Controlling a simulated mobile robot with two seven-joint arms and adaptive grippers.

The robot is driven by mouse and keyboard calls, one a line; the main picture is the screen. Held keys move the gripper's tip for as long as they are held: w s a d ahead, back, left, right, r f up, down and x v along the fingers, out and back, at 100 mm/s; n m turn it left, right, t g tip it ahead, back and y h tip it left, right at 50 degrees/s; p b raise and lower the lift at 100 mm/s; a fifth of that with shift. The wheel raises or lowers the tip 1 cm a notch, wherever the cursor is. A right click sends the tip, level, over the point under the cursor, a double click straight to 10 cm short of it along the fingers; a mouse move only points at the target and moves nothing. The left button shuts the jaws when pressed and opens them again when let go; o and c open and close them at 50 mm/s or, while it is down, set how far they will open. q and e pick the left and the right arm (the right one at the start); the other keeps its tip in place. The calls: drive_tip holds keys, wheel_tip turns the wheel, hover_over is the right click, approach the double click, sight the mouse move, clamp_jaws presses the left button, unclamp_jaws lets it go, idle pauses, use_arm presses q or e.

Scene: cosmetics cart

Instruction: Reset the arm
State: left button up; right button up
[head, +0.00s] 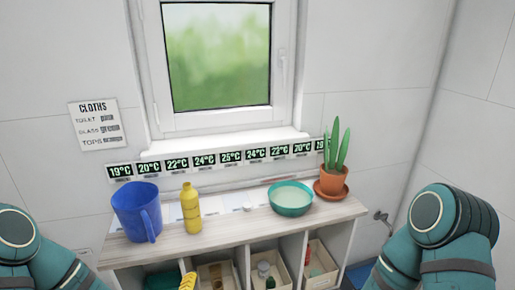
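Only the head view is given. My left arm shows at the lower left edge and my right arm at the lower right. Both arms are cut off by the bottom of the picture. Neither gripper can be clearly seen, so their fingers and anything in them are hidden. The arms are apart from the shelf unit (240,236) in front of me.
On the unit's top stand a blue pitcher (136,212), a yellow bottle (191,209), a teal bowl (290,201) and a potted plant (331,181). Bins (214,275) fill the compartments below. A yellow item (187,281) shows at the bottom edge. A window (216,60) is behind.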

use_arm(q)
drive_tip(key=s+d+f+m+g, duration=0.2)
drive_tip(key=s+f+m+g, duration=0.3)
drive_tip(key=m, duration=0.5)
drive_tip(key=s+d+f+m+g+y, duration=0.1)
drive_tip(key=s+f+m+g, duration=0.4)
drive_tip(key=s+m, duration=0.5)
drive_tip(key=shift+d+f+m, duration=0.25)
drive_tip(key=shift+d+m, duration=0.05)
drive_tip(key=shift+d, duration=0.5)
